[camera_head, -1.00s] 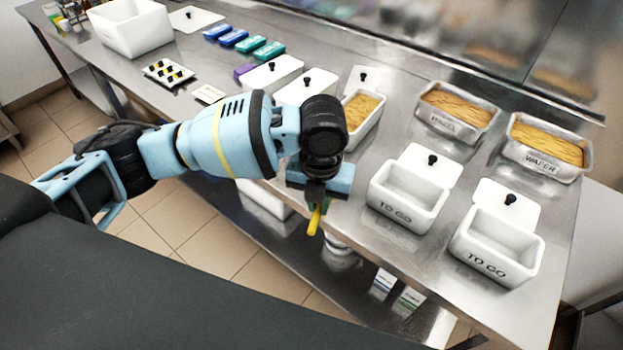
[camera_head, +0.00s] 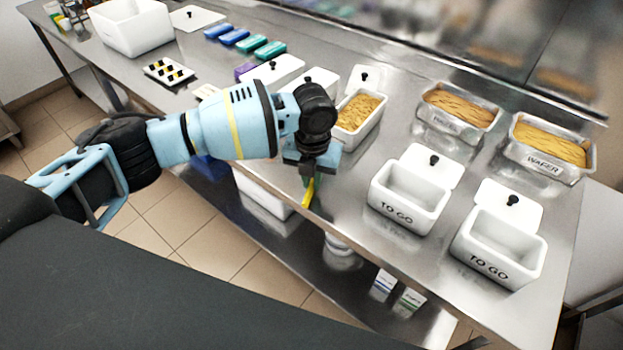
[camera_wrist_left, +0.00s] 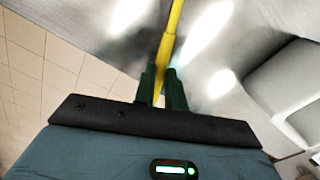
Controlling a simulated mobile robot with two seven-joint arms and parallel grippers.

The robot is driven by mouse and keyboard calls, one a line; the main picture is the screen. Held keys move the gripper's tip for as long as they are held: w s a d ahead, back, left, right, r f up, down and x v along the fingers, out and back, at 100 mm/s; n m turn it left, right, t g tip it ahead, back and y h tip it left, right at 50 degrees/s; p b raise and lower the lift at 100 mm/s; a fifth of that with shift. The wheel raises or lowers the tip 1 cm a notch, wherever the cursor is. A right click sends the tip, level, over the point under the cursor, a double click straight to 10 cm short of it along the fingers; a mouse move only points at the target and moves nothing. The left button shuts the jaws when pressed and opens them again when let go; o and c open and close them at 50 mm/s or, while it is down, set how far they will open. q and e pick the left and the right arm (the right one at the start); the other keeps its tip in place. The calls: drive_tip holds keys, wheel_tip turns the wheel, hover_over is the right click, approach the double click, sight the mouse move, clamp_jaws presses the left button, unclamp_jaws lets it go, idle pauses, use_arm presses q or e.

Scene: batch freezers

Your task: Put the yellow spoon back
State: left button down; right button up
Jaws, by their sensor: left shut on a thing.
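The yellow spoon (camera_head: 308,193) is held by my left gripper (camera_head: 309,181) at the front edge of the steel table. In the left wrist view the spoon's yellow handle (camera_wrist_left: 174,32) runs up from between the dark green fingers of the left gripper (camera_wrist_left: 163,85), which are shut on it. The far end of the spoon is out of that view. In the head view the gripper body and arm hide part of the spoon. My right gripper is not in view.
Two white TO GO containers (camera_head: 387,212) (camera_head: 475,259) stand to the right of the gripper. A wafer-filled white container (camera_head: 350,142) is just behind it. Steel WAFER pans (camera_head: 536,168) sit at the back right. A shelf with cartons (camera_head: 383,286) lies below the tabletop (camera_head: 345,205).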

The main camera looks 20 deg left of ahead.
sight(312, 186)
use_arm(q)
drive_tip(key=shift+f, duration=0.3)
drive_tip(key=shift+f, duration=0.15)
drive_tip(key=c, duration=1.5)
unclamp_jaws()
drive_tip(key=shift+o, duration=0.2)
wheel_tip(312, 186, up, 12)
drive_tip(key=shift+r, duration=0.2)
drive_tip(key=shift+d, duration=0.1)
